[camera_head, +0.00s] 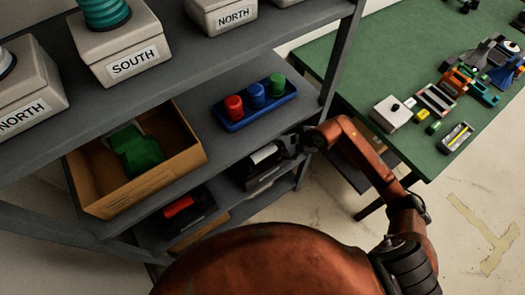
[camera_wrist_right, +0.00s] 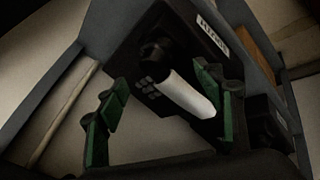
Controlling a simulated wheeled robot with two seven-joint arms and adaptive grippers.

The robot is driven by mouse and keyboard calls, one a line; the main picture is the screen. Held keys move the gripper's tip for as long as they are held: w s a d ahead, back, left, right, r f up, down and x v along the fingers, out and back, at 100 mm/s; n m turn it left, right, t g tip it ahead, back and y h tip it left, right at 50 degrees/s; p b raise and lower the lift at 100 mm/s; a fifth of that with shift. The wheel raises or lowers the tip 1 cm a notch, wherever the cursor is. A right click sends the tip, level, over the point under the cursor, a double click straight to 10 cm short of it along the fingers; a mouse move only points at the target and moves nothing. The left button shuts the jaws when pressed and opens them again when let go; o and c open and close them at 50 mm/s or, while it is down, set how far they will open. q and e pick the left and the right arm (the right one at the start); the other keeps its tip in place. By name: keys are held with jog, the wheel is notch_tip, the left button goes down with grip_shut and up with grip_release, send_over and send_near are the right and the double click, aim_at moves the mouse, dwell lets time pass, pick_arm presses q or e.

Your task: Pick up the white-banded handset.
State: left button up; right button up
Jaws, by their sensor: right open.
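The white-banded handset (camera_head: 265,153) lies on a black phone on the lower shelf, partly hidden by my right gripper (camera_head: 291,145) at its right end. In the right wrist view the handset (camera_wrist_right: 186,93) is black-ended with a broad white band, and it lies slantwise on its dark phone base (camera_wrist_right: 205,45). My right gripper (camera_wrist_right: 161,82) is open, with one green-padded finger on each side of the picture. The handset shows between the fingers, with its lower end close to the right finger. I cannot tell whether they touch. My left gripper is not in view.
A red-banded phone (camera_head: 179,206) stands left on the lower shelf. Above are a cardboard box (camera_head: 165,181) with a green thing and a blue tray (camera_head: 238,122) with coloured pegs. A shelf post (camera_head: 343,55) rises near my arm. A green table (camera_head: 385,70) stands right.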

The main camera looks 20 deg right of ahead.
aim_at(281, 147)
jog(key=shift+w+f, duration=0.2)
jog(key=shift+f, duration=0.25)
jog(key=shift+b+x, duration=0.45)
jog(key=shift+x, duration=0.7)
jog(key=b+x, duration=0.1)
jog(key=x, duration=0.2)
jog(key=shift+f+b, duration=0.3)
jog(key=shift+w+a+f, duration=0.2)
jog(key=shift+w+f, duration=0.05)
jog(key=shift+f, duration=0.1)
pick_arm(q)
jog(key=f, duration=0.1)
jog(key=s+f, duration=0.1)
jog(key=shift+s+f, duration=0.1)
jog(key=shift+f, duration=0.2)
pick_arm(e)
jog(key=shift+r, duration=0.1)
jog(key=c, duration=1.5)
